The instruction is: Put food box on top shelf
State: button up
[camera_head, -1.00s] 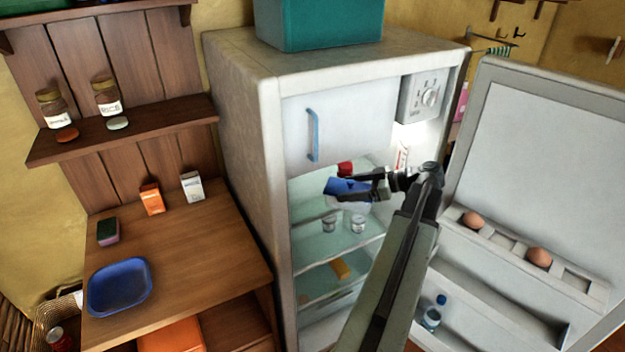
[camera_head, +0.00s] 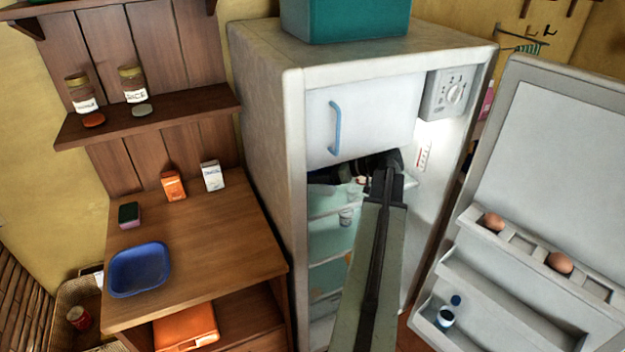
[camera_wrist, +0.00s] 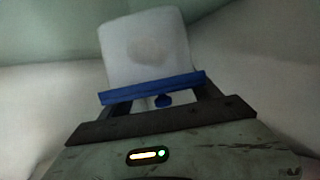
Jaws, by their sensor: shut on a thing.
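The food box (camera_wrist: 148,48) is a pale container with a blue lid, seen close up in the wrist view. My gripper (camera_wrist: 158,97) is shut on its blue lid edge. In the head view my gripper (camera_head: 350,172) is dark and reaches into the open fridge, just under the freezer door; the box is mostly hidden there. The fridge's upper glass shelf (camera_head: 322,207) shows partly beneath my gripper. I cannot tell whether the box touches it.
The freezer door (camera_head: 365,115) is closed above my arm. The open fridge door (camera_head: 550,150) at right holds eggs (camera_head: 560,262) and a bottle. A wooden counter (camera_head: 215,230) stands left.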

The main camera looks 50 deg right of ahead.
jog(key=shift+w+a, duration=0.1)
jog(key=shift+w, duration=0.15)
jog(key=f+b, duration=0.3)
jog(key=f, duration=0.1)
jog(key=shift+w+a+b, duration=0.15)
jog(key=shift+w+b, duration=0.25)
jog(key=shift+r, duration=0.25)
jog(key=shift+f, duration=0.2)
jog(key=o, duration=1.4)
jog(key=shift+r, duration=0.1)
